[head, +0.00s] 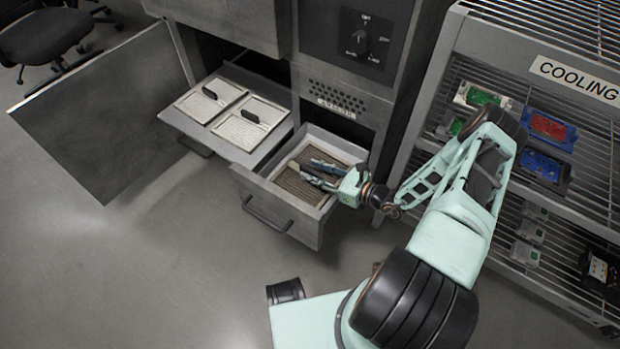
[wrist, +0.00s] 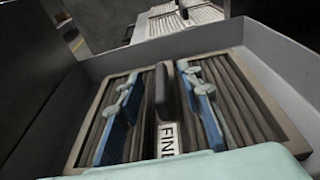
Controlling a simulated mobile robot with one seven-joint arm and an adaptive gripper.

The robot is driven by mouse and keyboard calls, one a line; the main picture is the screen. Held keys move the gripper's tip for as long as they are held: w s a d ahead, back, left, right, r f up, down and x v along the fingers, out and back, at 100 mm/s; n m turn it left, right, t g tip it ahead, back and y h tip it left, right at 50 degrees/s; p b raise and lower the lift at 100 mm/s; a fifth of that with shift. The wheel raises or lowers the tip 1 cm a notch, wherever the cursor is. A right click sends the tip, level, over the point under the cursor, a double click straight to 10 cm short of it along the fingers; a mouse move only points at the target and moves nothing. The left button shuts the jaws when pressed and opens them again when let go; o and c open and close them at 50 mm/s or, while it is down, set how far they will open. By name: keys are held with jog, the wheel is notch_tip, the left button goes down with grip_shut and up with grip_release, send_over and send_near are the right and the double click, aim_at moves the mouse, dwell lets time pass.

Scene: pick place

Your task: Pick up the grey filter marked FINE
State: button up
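The grey filter (head: 291,184) lies flat in the lower pulled-out drawer. In the wrist view the filter (wrist: 243,105) shows dark pleats, a brownish frame, a dark raised handle (wrist: 161,92) down its middle and a white label (wrist: 167,140). My gripper (head: 312,172) is inside the drawer, over the filter. In the wrist view its two blue fingers stand apart, one on each side of the handle, with visible gaps between. Whether the fingertips touch the pleats is not clear.
The drawer walls (wrist: 275,70) rise around the filter on all sides. A second open drawer (head: 180,120) to the left holds two lighter filters with dark handles. An open door panel (head: 95,130) stands farther left.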

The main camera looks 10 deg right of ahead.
grip_shut()
jog(key=shift+r, duration=0.1)
dwell(0.3)
